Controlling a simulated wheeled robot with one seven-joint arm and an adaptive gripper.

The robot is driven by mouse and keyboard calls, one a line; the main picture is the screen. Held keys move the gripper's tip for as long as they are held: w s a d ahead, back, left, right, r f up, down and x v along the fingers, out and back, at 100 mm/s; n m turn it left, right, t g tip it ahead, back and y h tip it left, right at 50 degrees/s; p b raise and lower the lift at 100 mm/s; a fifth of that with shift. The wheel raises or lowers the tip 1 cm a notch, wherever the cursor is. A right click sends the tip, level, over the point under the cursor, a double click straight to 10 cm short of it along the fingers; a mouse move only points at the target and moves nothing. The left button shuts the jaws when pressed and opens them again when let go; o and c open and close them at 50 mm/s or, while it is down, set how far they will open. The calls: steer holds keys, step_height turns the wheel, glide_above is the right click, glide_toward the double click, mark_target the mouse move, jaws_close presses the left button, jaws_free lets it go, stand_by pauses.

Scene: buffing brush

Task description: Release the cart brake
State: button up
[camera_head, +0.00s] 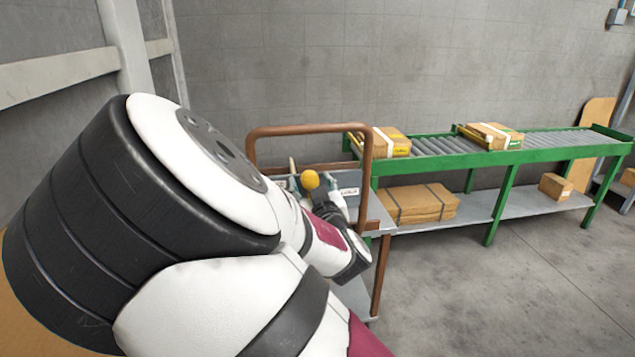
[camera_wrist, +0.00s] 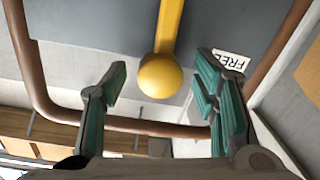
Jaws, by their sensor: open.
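The cart (camera_head: 264,132) has a brown tube handle frame and a grey top, and stands beyond my arm in the head view. Its brake lever is a yellow rod (camera_wrist: 168,30) with a round yellow knob (camera_wrist: 160,75); the knob also shows in the head view (camera_head: 309,179). My gripper (camera_wrist: 160,82) is open, with one green-padded finger on each side of the knob in the wrist view. No contact shows between pads and knob. A white label reading "FREE" (camera_wrist: 231,61) is on the grey panel right of the lever. My arm hides much of the cart in the head view.
A green roller conveyor (camera_head: 440,158) with cardboard boxes (camera_head: 492,135) stands right of the cart. A flat carton (camera_head: 418,203) lies on its lower shelf. The cart's brown handle tube (camera_wrist: 140,126) crosses below the knob in the wrist view. The floor at right is clear.

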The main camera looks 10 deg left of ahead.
steer(key=shift+w+a, duration=0.15)
steer(key=shift+w, duration=0.4)
jaws_close()
steer(key=shift+s+a, duration=0.1)
steer(key=shift+a, duration=0.05)
steer(key=a+n, duration=0.1)
steer(key=a+n+p, duration=0.1)
steer(key=n, duration=0.1)
steer(key=shift+s+f, duration=0.2)
steer(key=shift+s, duration=0.1)
steer(key=shift+s+a+f+n+p, duration=0.15)
steer(key=shift+a+f+n, duration=0.2)
steer(key=shift+n, duration=0.3)
steer(key=shift+s+a+f+n+p, duration=0.1)
steer(key=shift+a+f+n+p, duration=0.1)
steer(key=shift+a+n, duration=0.4)
steer(key=shift+s+a+f+n+p, duration=0.1)
steer(key=shift+a+f+n, duration=0.15)
steer(key=shift+n, duration=0.5)
